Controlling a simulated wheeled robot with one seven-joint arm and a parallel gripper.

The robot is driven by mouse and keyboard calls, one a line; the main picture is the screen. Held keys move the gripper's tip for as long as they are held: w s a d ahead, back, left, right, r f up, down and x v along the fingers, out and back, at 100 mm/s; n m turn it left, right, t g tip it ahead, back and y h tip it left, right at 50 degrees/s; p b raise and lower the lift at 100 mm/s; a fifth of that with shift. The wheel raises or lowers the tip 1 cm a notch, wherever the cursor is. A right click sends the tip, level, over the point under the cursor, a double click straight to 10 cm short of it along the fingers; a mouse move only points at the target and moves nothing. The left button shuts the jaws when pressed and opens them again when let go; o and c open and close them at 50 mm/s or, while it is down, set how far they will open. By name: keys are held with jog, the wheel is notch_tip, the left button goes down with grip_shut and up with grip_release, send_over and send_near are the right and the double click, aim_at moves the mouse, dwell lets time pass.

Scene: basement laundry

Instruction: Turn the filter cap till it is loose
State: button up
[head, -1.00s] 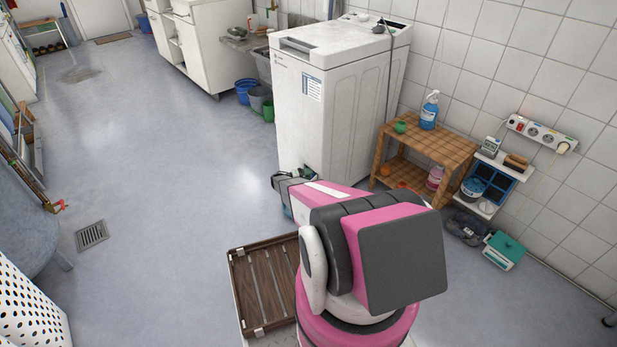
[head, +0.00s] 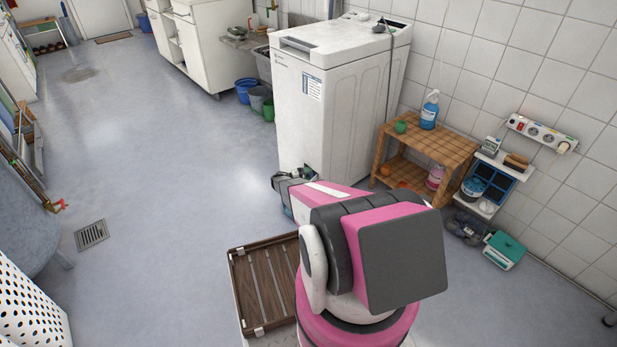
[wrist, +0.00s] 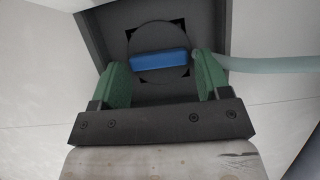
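The filter cap (wrist: 160,85) shows in the wrist view as a dark round disc with a blue bar handle (wrist: 160,62) across it, lying level in the picture. It sits in a dark square recess (wrist: 207,22) in a pale panel. My gripper (wrist: 163,68) has two green fingers, one to each side of the blue handle. The fingers are apart with a gap to the handle at both ends, and nothing is held. In the head view my gripper (head: 300,174) is low at the front of the white washing machine (head: 335,95), and my arm hides the cap.
A pale hose (wrist: 265,63) runs from the right up to the recess, close by the right finger. A wooden shelf (head: 440,150) with bottles stands right of the machine.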

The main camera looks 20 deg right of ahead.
jog(key=a, duration=1)
jog(key=shift+w+a, duration=0.25)
jog(key=shift+a, duration=0.15)
